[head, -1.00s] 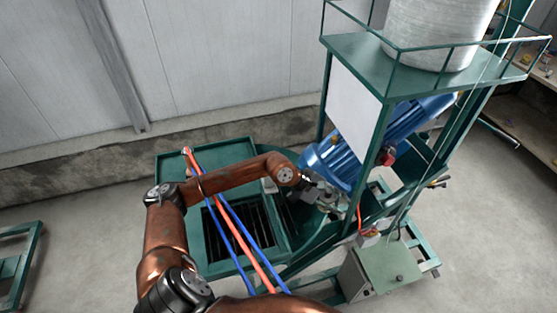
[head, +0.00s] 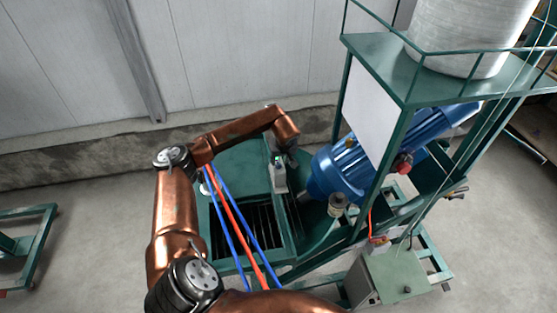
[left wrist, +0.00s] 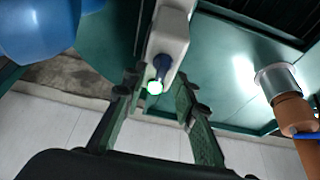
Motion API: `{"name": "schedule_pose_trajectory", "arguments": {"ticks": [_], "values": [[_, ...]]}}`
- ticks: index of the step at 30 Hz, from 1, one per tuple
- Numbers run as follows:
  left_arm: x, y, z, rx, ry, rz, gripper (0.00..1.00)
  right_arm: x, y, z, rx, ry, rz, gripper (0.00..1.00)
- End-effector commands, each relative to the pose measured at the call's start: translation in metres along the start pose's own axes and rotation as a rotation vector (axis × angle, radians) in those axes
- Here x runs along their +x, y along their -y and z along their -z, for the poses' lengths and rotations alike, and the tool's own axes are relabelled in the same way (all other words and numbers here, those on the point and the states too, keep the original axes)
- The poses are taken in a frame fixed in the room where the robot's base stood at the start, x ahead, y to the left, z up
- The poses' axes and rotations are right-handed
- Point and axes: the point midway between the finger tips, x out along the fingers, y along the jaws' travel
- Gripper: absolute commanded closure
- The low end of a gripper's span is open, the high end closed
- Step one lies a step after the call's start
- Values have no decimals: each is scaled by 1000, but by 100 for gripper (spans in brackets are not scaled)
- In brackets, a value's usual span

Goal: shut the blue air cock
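A pale grey block (head: 279,178) stands at the right edge of the green machine's bed in the head view, with a small green-white spot near its top. In the left wrist view the block (left wrist: 170,35) carries a dark blue knob-like part (left wrist: 162,68), which looks like the blue air cock, above a bright green-ringed spot. My left gripper (left wrist: 158,82) is open, one finger on each side of the knob in the picture; contact cannot be told. In the head view my left gripper (head: 288,155) is small and dark beside the block. My right gripper is not in view.
A big blue motor (head: 345,170) stands just right of the block, under a green frame holding a white drum (head: 465,35). Blue and red hoses (head: 236,225) cross the bed. A green box (head: 390,275) stands front right.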

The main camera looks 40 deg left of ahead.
Motion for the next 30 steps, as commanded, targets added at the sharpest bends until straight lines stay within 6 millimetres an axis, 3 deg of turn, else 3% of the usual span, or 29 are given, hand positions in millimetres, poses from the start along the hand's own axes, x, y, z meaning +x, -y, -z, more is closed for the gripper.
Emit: {"name": "schedule_pose_trajectory", "arguments": {"ticks": [5,13,24,30], "values": [[12,1,0,-2,1,1,74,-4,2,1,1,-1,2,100],[14,3,0,-4,0,1,74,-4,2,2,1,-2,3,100],[14,3,0,-4,0,1,99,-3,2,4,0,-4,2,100],[14,3,0,-4,0,1,100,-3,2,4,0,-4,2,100]]}}
